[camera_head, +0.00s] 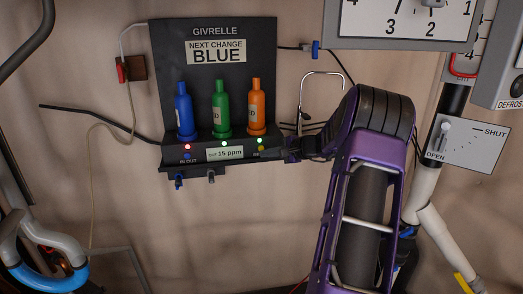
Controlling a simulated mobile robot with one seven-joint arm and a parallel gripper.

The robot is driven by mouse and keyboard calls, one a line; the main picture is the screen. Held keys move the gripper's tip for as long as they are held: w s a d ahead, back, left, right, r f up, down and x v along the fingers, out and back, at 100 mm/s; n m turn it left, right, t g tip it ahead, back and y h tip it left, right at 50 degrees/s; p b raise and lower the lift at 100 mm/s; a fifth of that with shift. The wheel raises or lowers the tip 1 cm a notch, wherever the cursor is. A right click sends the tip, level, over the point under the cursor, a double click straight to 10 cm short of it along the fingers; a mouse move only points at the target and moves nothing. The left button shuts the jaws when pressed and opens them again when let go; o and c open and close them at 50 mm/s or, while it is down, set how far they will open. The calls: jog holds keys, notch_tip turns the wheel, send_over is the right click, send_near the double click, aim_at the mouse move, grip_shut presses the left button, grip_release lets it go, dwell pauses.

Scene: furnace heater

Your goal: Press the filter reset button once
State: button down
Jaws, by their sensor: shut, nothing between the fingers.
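The black filter unit (237,64) labelled GIVRELLE hangs on the wall, with a sign reading "NEXT CHANGE BLUE". Blue (185,112), green (221,112) and orange (256,108) cartridges stand upright on its ledge. A red light (187,146) glows below the blue one; green lights glow below the other two. A small display (225,154) reads 15 ppm. I cannot make out a marked reset button. My dark gripper (272,155) is shut and empty at the ledge's right end, beneath the orange cartridge. It hides part of the ledge front; contact cannot be told.
My purple arm covers the lower right centre. A curved metal tap (320,73) rises behind the gripper. A dial (402,17), an OPEN/SHUT valve plate (470,145) and pipes crowd the right.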

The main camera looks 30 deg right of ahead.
jog(key=shift+w+d, duration=0.1)
jog(key=shift+w, duration=0.05)
dwell(0.8)
jog(key=shift+w+d, duration=0.1)
jog(key=shift+w, duration=0.15)
jog(key=shift+w+d, duration=0.15)
jog(key=shift+w, duration=0.25)
dwell(0.7)
jog(key=shift+s, duration=0.1)
jog(key=shift+s+a+b, duration=0.3)
jog(key=shift+s+b, duration=0.4)
jog(key=shift+b, duration=0.1)
jog(key=shift+s, duration=0.1)
jog(key=s+b, duration=0.1)
jog(key=s+a+b, duration=0.1)
jog(key=s, duration=0.1)
jog(key=s+a+b, duration=0.1)
jog(key=shift+s, duration=0.2)
